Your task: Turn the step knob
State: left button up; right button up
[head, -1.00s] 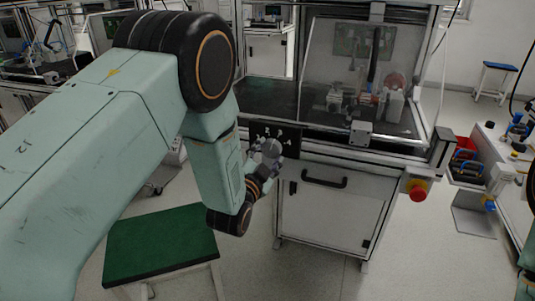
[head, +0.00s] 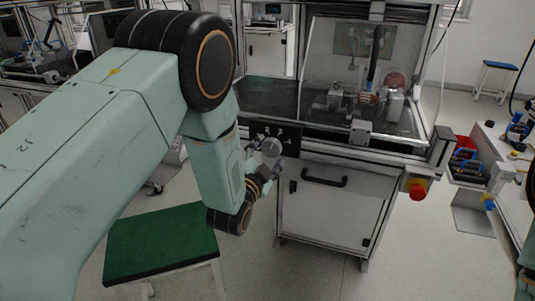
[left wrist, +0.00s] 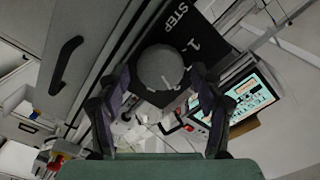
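The step knob (head: 270,147) is a round grey knob on a black panel (head: 287,138) with white numerals, at the front left of the test cabinet. In the left wrist view the knob (left wrist: 161,68) faces the camera, and the word STEP and some numerals show beside it. My left gripper (head: 268,163) is just below and in front of the knob. In the left wrist view its dark fingers (left wrist: 160,88) stand apart on either side of the knob, with gaps visible. I cannot read the knob's setting.
The cabinet (head: 330,205) has a black handle (head: 324,180) below the panel and a red emergency button (head: 417,190) at its right corner. A green-topped stool (head: 160,240) stands below my left arm. A lit screen (left wrist: 250,97) shows in the left wrist view.

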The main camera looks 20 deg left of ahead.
pick_arm(q)
jog(key=shift+o, duration=0.5)
jog(key=s, duration=1.2)
jog(key=shift+a, duration=0.2)
jog(key=s+a+f+n+g, duration=0.1)
jog(key=s+f+n+g, duration=0.25)
jog(key=f, duration=0.35)
jog(key=s+a+f+n+g, duration=0.1)
jog(key=s+f+n+g, duration=0.2)
jog(key=s+f+g, duration=0.35)
jog(key=s+f+n+g, duration=0.1)
jog(key=s+f, duration=0.3)
jog(key=s, duration=0.4)
jog(key=s+f+n+g, duration=0.1)
jog(key=s+f+g, duration=0.2)
jog(key=s, duration=0.5)
jog(key=s+a+f+n+g, duration=0.1)
jog(key=s+f+g, duration=0.3)
jog(key=s, duration=0.4)
jog(key=shift+f+n+y, duration=0.3)
jog(key=shift+f+n, duration=0.05)
jog(key=shift+n, duration=0.2)
jog(key=shift+w+a, duration=0.1)
